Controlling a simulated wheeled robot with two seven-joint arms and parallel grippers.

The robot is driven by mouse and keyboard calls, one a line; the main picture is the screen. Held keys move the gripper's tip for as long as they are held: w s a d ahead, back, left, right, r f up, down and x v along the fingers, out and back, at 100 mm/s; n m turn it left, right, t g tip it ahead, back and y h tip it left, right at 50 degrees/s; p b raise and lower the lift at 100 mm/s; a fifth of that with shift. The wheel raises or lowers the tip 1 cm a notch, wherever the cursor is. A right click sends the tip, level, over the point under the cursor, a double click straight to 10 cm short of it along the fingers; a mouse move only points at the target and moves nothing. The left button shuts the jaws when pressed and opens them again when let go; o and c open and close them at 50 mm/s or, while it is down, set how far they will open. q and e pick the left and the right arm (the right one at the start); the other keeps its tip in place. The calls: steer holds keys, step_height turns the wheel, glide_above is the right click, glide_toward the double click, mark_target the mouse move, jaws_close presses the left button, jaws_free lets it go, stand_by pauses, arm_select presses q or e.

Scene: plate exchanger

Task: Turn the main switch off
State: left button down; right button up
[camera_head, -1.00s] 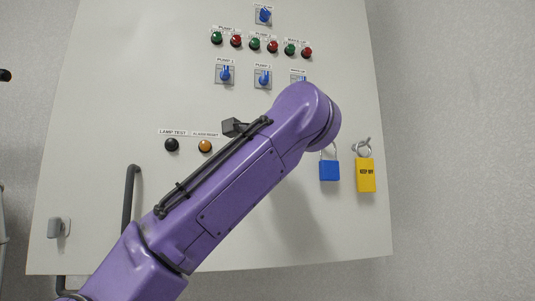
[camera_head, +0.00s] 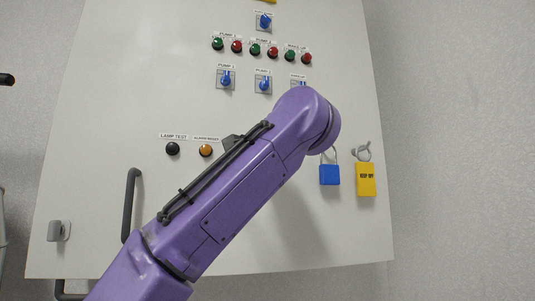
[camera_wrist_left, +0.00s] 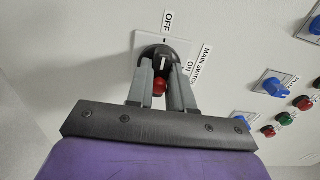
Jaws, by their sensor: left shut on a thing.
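In the left wrist view, the main switch is a round black knob (camera_wrist_left: 163,53) on a white plate (camera_wrist_left: 146,41). A white line on it points roughly up towards the OFF label (camera_wrist_left: 168,22). The ON label (camera_wrist_left: 190,68) is to its right. My left gripper (camera_wrist_left: 163,72) has its two grey fingers on either side of the switch's handle, shut on it. A red part (camera_wrist_left: 158,87) shows between the fingers. In the head view my purple left arm crosses the panel; its gripper and the main switch do not show. My right gripper is out of view.
The grey cabinet panel (camera_head: 90,120) carries blue selector knobs (camera_head: 226,80), green and red buttons (camera_head: 236,46), a black lamp test button (camera_head: 172,149) and an amber button (camera_head: 206,150). A blue padlock (camera_head: 329,174) and a yellow tag (camera_head: 366,180) hang at right.

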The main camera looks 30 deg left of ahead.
arm_select(q)
steer(key=c, duration=1)
jaws_free()
steer(key=b+v, duration=0.2)
steer(key=v, duration=0.8)
steer(key=shift+s, duration=0.25)
